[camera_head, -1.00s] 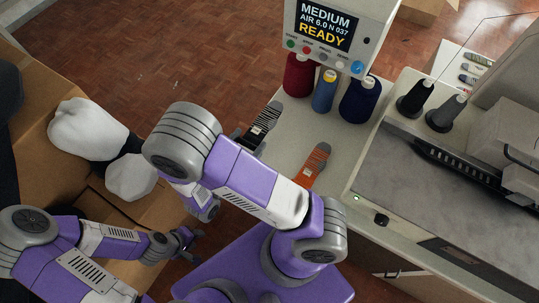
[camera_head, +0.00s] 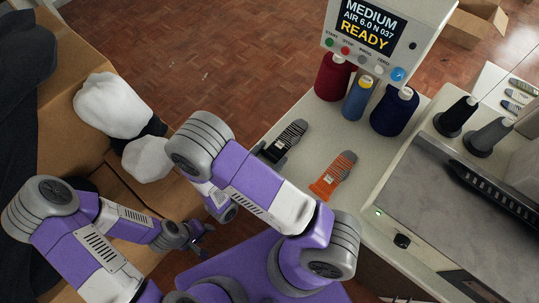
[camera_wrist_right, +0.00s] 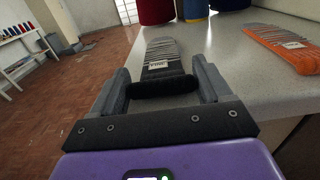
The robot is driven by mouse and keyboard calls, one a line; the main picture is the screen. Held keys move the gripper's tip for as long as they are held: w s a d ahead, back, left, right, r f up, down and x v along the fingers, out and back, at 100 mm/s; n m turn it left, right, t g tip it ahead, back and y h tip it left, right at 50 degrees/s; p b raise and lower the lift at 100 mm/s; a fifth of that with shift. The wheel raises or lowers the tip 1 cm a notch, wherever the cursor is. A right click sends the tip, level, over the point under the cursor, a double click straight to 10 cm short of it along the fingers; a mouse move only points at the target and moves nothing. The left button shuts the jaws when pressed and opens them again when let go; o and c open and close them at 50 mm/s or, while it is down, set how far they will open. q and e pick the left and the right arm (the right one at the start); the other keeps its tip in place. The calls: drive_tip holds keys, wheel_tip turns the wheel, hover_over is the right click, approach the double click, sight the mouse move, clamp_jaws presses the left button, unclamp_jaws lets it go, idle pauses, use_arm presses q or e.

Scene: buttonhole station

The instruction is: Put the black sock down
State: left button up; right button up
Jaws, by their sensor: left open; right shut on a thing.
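The black sock (camera_head: 289,139), with grey stripes and a pale label, is at the left end of the pale worktop, left of the orange sock. It also shows in the right wrist view (camera_wrist_right: 163,58), stretched away from me, level with or just above the worktop; I cannot tell if all of it touches. My right gripper (camera_wrist_right: 165,84) is shut on its near dark end; the forearm partly hides this in the head view. My left gripper (camera_head: 201,238) is open and empty, low by the cardboard box.
An orange and grey sock (camera_head: 333,176) lies on the worktop (camera_head: 312,119). Red, blue and navy thread spools (camera_head: 394,111) stand behind, under the display reading READY (camera_head: 370,22). A machine fills the right. White bundles (camera_head: 112,106) sit in a cardboard box (camera_head: 92,140) at left.

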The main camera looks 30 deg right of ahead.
drive_tip(key=o, duration=0.6)
drive_tip(key=shift+f, duration=0.2)
drive_tip(key=shift+c, duration=0.2)
drive_tip(key=o, duration=0.4)
drive_tip(key=shift+r, duration=0.25)
drive_tip(key=shift+s+a, duration=0.1)
drive_tip(key=shift+a, duration=0.25)
drive_tip(key=p+v, duration=0.1)
drive_tip(key=v, duration=0.5)
drive_tip(key=shift+s+a, duration=0.15)
drive_tip(key=shift+a, duration=0.15)
drive_tip(key=shift+s, duration=0.1)
